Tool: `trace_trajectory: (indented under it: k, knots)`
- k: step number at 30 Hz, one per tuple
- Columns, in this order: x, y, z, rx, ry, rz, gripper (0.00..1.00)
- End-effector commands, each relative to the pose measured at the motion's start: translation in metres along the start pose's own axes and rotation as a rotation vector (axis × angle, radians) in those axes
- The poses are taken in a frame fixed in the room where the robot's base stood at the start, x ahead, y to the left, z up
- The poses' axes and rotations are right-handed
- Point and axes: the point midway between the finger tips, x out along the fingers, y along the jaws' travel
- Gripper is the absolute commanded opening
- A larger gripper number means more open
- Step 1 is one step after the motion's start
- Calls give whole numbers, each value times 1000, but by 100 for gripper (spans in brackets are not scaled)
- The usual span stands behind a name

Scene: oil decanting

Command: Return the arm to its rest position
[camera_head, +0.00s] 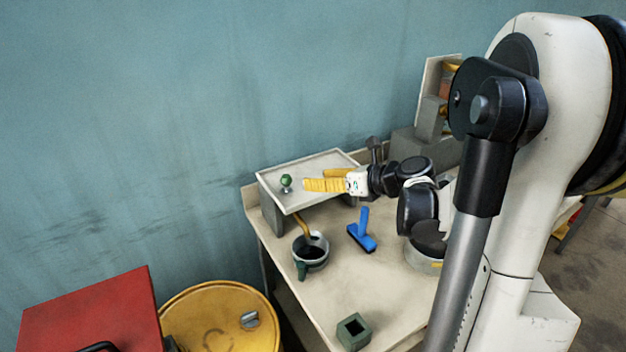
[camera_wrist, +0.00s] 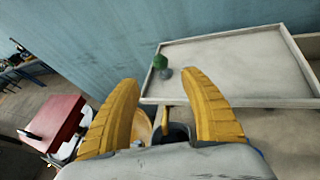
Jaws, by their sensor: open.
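My gripper (camera_head: 326,180) has yellow ribbed fingers and a white body. In the head view it is held level over the raised pale tray (camera_head: 300,168), pointing left. In the wrist view my gripper (camera_wrist: 161,92) has its two fingers spread wide with nothing between them. A green-topped valve (camera_head: 286,181) stands at the tray's left edge, beyond the fingertips and apart from them. It also shows in the wrist view (camera_wrist: 160,63).
Below the tray, a dark pot (camera_head: 311,250) sits under a brass spout. A blue brush (camera_head: 363,234) and a green square block (camera_head: 353,331) lie on the workbench (camera_head: 350,285). A yellow drum (camera_head: 218,320) and a red cabinet (camera_head: 95,312) stand left. Open bench lies between brush and block.

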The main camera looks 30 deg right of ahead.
Motion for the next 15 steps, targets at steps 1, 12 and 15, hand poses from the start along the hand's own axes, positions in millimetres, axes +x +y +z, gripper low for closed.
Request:
trace_trajectory:
  k: [1, 12, 15]
  knots:
    - [0, 0, 0, 0, 0, 0, 53]
    - [0, 0, 0, 0, 0, 0, 53]
    - [2, 6, 0, -33, 13, 2, 53]
